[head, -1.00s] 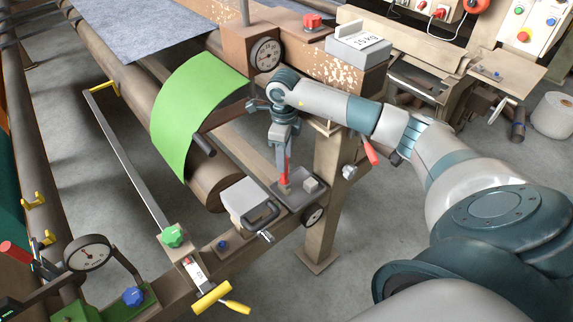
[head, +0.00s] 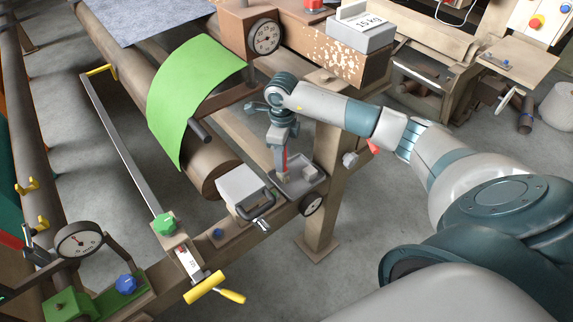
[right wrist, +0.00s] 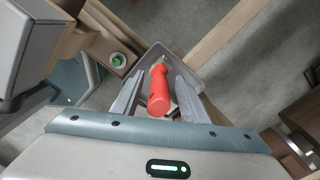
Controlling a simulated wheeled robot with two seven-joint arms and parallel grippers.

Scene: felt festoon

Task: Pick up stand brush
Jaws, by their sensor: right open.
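The stand brush has a red handle (head: 285,160) and stands in a small grey tray (head: 312,182) on the wooden frame. Its lower end looks beige in the head view. My right gripper (head: 281,168) points down over the tray with its fingers beside the handle. In the right wrist view the red handle (right wrist: 159,90) lies between the two spread fingers of my right gripper (right wrist: 155,90), with the tray (right wrist: 190,62) behind it. The fingers partly hide the brush in the head view. My left gripper is not in view.
A grey block with a dark handle (head: 241,188) sits left of the tray. Green felt (head: 195,92) hangs over a roller behind. A 15 kg weight (head: 362,35) rests on the beam. Open floor lies in front.

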